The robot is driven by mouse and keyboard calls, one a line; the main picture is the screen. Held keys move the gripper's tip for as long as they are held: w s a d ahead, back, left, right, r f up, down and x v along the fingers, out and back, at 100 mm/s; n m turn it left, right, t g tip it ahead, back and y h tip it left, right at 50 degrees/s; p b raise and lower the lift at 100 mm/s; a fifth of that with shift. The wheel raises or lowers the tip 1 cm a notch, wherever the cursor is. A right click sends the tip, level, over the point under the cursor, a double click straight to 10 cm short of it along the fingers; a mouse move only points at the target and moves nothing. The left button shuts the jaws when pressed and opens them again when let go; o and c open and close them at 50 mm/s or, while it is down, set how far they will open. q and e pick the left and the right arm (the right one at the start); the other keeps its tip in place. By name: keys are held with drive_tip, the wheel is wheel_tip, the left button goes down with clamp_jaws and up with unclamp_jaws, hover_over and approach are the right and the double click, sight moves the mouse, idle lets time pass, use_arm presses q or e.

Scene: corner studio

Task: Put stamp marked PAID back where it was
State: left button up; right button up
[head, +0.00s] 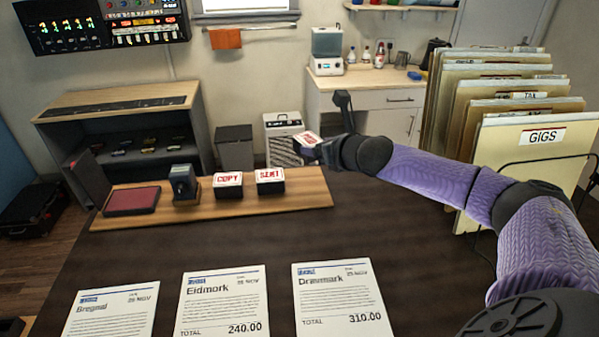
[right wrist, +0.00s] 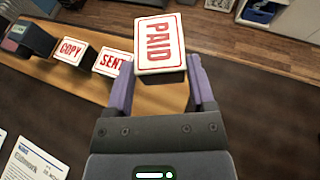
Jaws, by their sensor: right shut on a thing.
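The stamp marked PAID (right wrist: 158,42) is a dark block with a white top and red lettering. My right gripper (right wrist: 160,75) is shut on it; in the head view the stamp (head: 307,142) is held above the right end of the wooden board (head: 310,200). The COPY stamp (head: 228,181) and the SENT stamp (head: 270,177) stand side by side on the board, left of the held stamp. Board space right of SENT is bare. A dark stamp-like device (head: 184,184) and a red ink pad (head: 132,201) sit further left. My left gripper is not in view.
Three paper sheets lie on the dark desk (head: 250,245) in front of the board, one of them the Eidmork sheet (head: 222,300). A rack of folders (head: 530,140) stands at the right, near my right arm. The desk between board and sheets is clear.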

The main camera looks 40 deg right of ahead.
drive_tip(key=f, duration=0.4)
drive_tip(key=shift+s+d+b, duration=0.1)
drive_tip(key=shift+s+b, duration=0.2)
drive_tip(key=shift+s, duration=0.1)
wheel_tip(320, 180, down, 4)
drive_tip(key=shift+f+b, duration=0.1)
drive_tip(key=shift+b, duration=0.25)
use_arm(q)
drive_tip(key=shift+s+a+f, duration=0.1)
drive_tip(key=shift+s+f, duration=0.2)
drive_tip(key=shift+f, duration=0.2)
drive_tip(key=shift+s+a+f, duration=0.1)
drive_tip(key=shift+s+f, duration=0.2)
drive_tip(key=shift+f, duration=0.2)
use_arm(e)
drive_tip(key=o, duration=1.2)
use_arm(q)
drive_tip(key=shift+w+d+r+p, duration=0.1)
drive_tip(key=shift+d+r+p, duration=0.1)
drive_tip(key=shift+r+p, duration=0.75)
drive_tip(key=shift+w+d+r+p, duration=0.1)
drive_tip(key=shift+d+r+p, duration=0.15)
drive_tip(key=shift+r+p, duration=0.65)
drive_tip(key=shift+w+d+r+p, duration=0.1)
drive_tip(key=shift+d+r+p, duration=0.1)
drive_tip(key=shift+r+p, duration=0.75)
use_arm(e)
drive_tip(key=shift+v, duration=5.95)
